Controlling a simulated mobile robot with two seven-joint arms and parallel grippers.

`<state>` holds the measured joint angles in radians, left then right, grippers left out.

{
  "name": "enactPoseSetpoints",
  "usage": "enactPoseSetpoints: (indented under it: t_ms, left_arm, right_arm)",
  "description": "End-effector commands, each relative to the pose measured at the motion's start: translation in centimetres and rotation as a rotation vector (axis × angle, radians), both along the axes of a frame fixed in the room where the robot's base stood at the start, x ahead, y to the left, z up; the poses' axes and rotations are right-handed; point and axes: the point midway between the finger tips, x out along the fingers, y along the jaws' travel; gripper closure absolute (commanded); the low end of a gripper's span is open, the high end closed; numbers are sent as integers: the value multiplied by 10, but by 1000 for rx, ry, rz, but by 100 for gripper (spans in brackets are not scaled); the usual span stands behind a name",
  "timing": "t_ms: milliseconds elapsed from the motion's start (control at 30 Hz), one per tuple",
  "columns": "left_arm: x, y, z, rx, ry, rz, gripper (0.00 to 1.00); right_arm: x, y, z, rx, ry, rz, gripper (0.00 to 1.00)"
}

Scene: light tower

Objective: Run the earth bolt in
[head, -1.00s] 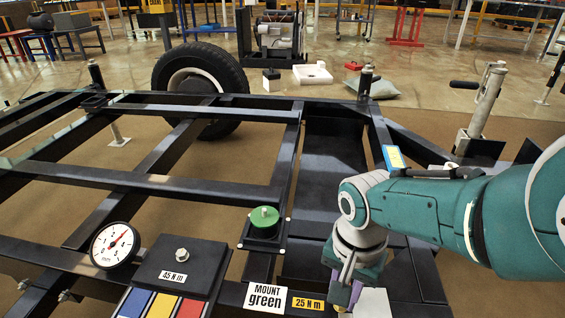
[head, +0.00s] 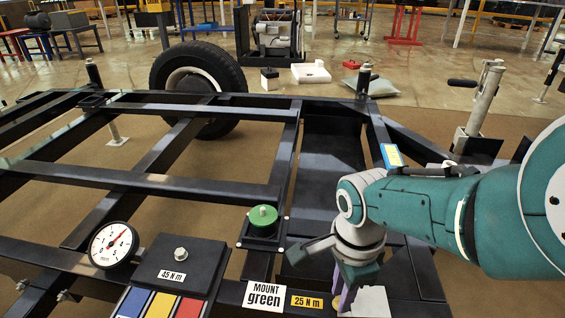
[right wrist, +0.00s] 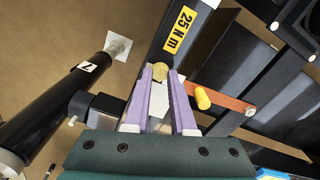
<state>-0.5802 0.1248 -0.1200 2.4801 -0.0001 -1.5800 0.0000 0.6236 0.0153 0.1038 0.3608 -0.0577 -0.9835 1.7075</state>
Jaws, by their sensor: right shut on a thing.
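The earth bolt, which looks like a round brass head (right wrist: 161,72), sits between the tips of my right gripper's purple fingers in the right wrist view. My right gripper (right wrist: 164,78) is shut on it, beside the 25 N m label on the dark frame. In the head view a bit of brass shows beside the fingers of this gripper (head: 345,300), near the bottom edge. The bolt's shank and its hole are hidden. My left gripper is not in view.
The 25 N m label (head: 307,302) and the MOUNT green sign (head: 264,296) lie left of the gripper. A green-topped mount (head: 263,218) stands behind them. A dial gauge (head: 114,245) is at left. An orange-brown strip with a yellow cylinder (right wrist: 202,98) lies right of the fingers.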

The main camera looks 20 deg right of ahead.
Motion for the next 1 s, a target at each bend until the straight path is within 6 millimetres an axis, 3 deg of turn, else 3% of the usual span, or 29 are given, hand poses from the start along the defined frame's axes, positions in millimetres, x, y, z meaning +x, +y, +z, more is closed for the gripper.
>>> enactPoseSetpoints:
  t_ms: [700, 733, 1000]
  left_arm:
    - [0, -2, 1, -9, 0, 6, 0]
    - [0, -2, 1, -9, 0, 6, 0]
    - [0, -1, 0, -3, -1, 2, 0]
  right_arm:
    - [1, 1, 2, 2, 0, -74, 100]
    - [1, 1, 2, 2, -1, -74, 73]
    - [0, 0, 1, 1, 0, -73, 46]
